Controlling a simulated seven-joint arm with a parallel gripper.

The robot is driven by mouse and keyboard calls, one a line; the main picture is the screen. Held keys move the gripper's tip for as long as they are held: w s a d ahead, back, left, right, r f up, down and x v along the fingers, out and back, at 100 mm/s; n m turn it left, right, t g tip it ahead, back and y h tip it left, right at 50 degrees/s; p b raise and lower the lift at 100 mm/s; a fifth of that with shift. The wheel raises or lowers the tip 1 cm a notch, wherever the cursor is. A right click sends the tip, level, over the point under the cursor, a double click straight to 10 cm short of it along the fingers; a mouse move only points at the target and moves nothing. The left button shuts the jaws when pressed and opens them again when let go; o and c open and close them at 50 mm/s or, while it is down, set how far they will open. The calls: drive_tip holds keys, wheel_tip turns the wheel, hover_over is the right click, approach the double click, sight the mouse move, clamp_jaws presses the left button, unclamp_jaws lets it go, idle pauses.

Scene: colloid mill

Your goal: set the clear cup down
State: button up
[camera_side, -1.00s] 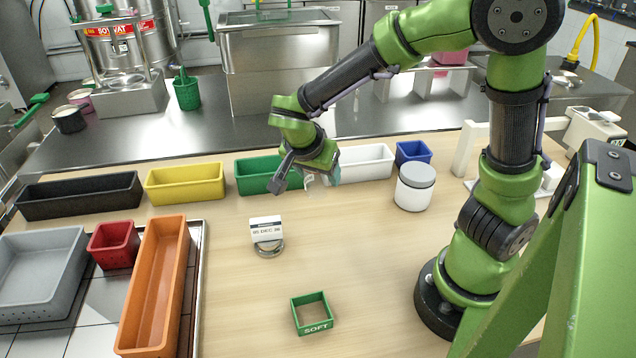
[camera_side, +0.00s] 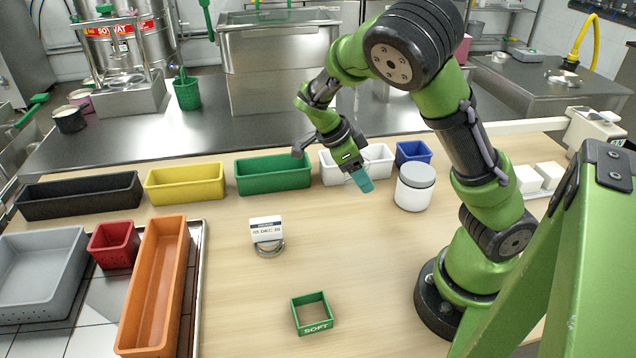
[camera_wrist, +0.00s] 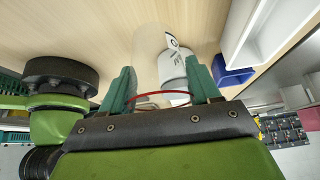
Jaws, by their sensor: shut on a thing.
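My gripper (camera_side: 362,182) is over the back right of the wooden table, in front of the white bin and left of the white jar. In the wrist view my gripper (camera_wrist: 162,82) has its teal fingers on either side of the clear cup (camera_wrist: 148,62), shut on it. The cup is see-through, with a red line curving across it between the fingers. In the side view the cup is too faint to make out. I cannot tell whether its base touches the table.
The white jar (camera_side: 414,190) stands close to my gripper. The white bin (camera_side: 377,175), blue bin (camera_side: 412,152), green bin (camera_side: 272,176) and yellow bin (camera_side: 185,183) line the back. A date sign (camera_side: 266,230) and green SOFT frame (camera_side: 312,328) stand forward. The middle table is largely clear.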

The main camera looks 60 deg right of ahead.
wheel_tip(320, 180, down, 8)
drive_tip(key=shift+r, duration=0.25)
drive_tip(key=shift+f, duration=0.1)
drive_tip(key=o, duration=1)
